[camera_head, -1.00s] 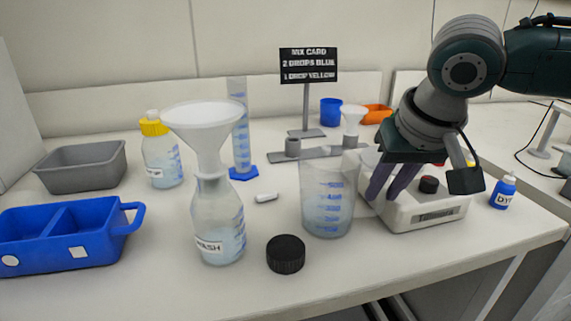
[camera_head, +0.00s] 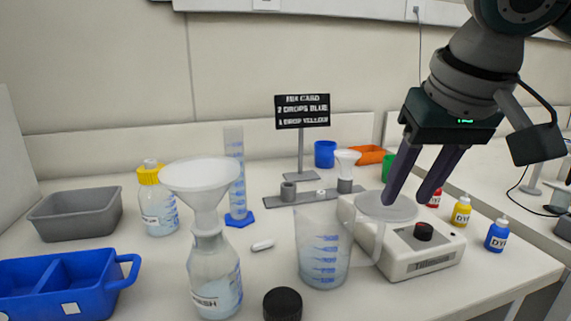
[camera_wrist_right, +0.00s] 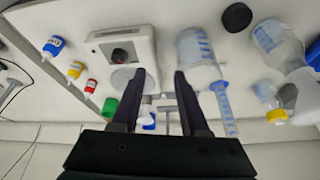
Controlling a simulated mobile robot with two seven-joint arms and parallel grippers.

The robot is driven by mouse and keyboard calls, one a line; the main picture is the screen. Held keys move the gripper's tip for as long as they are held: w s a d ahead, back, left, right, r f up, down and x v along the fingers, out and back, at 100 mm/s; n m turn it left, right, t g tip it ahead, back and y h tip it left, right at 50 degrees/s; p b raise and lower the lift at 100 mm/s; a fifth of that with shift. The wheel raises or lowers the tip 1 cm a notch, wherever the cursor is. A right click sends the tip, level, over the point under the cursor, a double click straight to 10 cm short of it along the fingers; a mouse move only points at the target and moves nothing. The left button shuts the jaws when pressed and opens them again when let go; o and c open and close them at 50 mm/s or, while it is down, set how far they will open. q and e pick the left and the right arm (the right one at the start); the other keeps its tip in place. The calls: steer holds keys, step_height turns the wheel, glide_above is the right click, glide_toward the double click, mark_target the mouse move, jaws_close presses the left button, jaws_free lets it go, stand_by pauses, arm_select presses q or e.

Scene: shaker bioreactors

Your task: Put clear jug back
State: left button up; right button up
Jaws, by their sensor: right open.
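The clear jug (camera_head: 322,255), with blue graduation marks and a clear handle on its right, stands upright on the bench, left of the white shaker device (camera_head: 415,248). The handle overlaps the device's left edge in the head view; I cannot tell if they touch. The jug also shows in the right wrist view (camera_wrist_right: 197,48). My right gripper (camera_head: 408,198) is open and empty, raised above the device's round plate (camera_head: 386,207), apart from the jug. Its fingers also show in the right wrist view (camera_wrist_right: 159,80). My left gripper is not in view.
A flask with a funnel (camera_head: 200,185) stands left of the jug, with a black cap (camera_head: 283,304) in front. Dye bottles (camera_head: 497,235) stand right of the device. A card stand (camera_head: 302,112), grey rack (camera_head: 315,195) and tall cylinder (camera_head: 235,175) are behind. A blue caddy (camera_head: 88,268) is at left.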

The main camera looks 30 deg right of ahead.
steer(key=s+a+f+n+y, duration=0.25)
steer(key=s+a+f, duration=0.2)
steer(key=a, duration=0.35)
steer(key=s+a+f+n+y, duration=0.1)
steer(key=s+a+f+n, duration=0.3)
steer(key=a, duration=0.3)
steer(key=s+d+f+h, duration=0.1)
steer(key=s+f, duration=0.3)
steer(key=s, duration=0.4)
steer(key=shift+d+f+g, duration=0.3)
steer(key=shift+d, duration=0.35)
steer(key=shift+n+h, duration=0.25)
